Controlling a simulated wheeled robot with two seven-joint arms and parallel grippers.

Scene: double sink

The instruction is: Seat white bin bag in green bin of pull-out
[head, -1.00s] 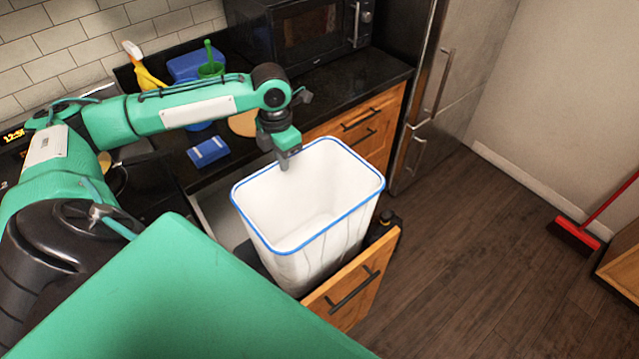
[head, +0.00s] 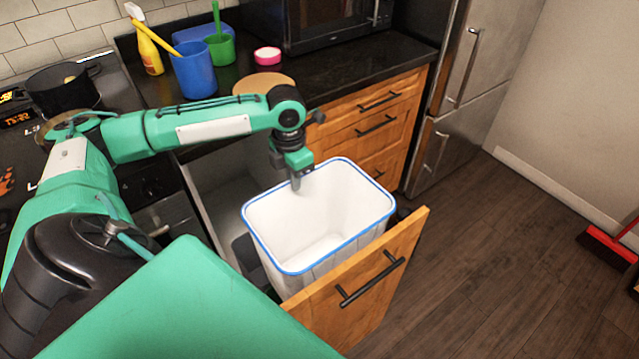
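The white bin bag (head: 335,205), with a blue rim, stands open and upright inside the pull-out (head: 360,285), its mouth above the wooden drawer front. The green bin does not show; the bag and the drawer front would cover that spot, and I cannot tell how far down the bag sits. My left gripper (head: 296,183) points down at the bag's back rim, with its fingers at the blue edge. It appears shut on that rim, though the fingertips are small. My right gripper is out of view.
The black counter (head: 330,70) holds a blue cup (head: 194,70), a green cup (head: 221,50), a spray bottle (head: 149,50), a pink-rimmed tub (head: 267,56) and a microwave. A steel fridge (head: 455,110) stands right of the drawers. A red broom (head: 607,245) lies at far right; the floor between is clear.

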